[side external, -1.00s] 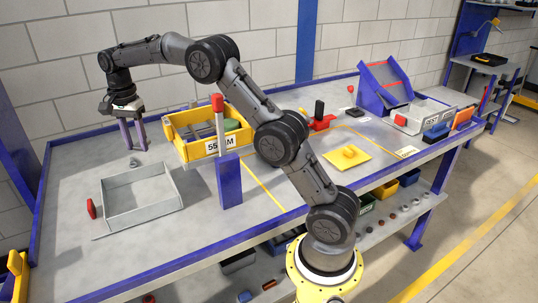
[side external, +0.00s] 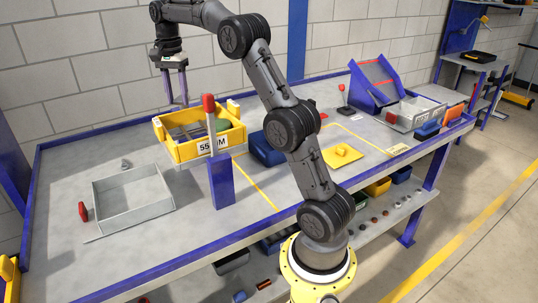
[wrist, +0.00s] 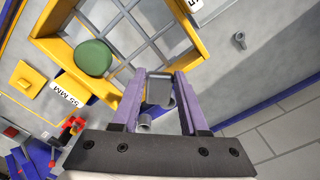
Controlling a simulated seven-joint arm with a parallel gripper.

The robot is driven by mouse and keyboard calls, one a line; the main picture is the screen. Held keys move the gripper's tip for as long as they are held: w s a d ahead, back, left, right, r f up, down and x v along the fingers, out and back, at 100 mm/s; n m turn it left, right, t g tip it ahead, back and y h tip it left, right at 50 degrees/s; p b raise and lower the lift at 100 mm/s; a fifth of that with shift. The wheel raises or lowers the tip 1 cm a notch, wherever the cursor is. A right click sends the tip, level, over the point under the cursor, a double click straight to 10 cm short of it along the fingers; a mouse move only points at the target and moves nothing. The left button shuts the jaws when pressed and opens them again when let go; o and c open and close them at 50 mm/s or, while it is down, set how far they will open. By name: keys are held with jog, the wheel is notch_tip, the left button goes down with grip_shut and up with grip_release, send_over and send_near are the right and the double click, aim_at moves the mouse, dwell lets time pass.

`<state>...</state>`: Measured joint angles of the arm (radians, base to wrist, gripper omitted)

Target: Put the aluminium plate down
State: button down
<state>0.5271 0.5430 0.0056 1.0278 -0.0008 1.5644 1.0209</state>
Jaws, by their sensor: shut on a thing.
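My gripper (side external: 177,101) points down, above the table at the back edge of the yellow 55 MM box (side external: 188,151). In the wrist view, the fingers (wrist: 160,80) are shut on a small grey piece (wrist: 159,91), which looks like the aluminium plate. In the side view the held piece is too small to make out. The yellow box has a grey grid inside, and a green disc (wrist: 93,58) sits at one side of it. In the wrist view the box's wall (wrist: 105,90) is close beside the fingers.
A shallow grey tray (side external: 147,213) lies at the left, with a red part (side external: 83,211) beside it. A blue post (side external: 222,185) with a red-topped lever (side external: 208,103) stands before the yellow box. A blue box (side external: 267,148) is to its right. Table behind the tray is mostly clear.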

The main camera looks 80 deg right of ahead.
jog(key=s+d+f+m, duration=0.2)
jog(key=s+d+m, duration=0.2)
jog(key=s+d, duration=0.45)
jog(key=m, duration=1)
send_near(263, 146)
jog(key=s+a+r, duration=0.1)
jog(key=a+r, duration=0.3)
jog(key=a, duration=0.1)
jog(key=f, duration=0.6)
jog(key=shift+s+a+f, duration=0.15)
jog(key=shift+s, duration=0.05)
jog(key=shift+f, duration=2.1)
jog(key=shift+f, duration=0.1)
jog(key=c, duration=0.7)
grip_release()
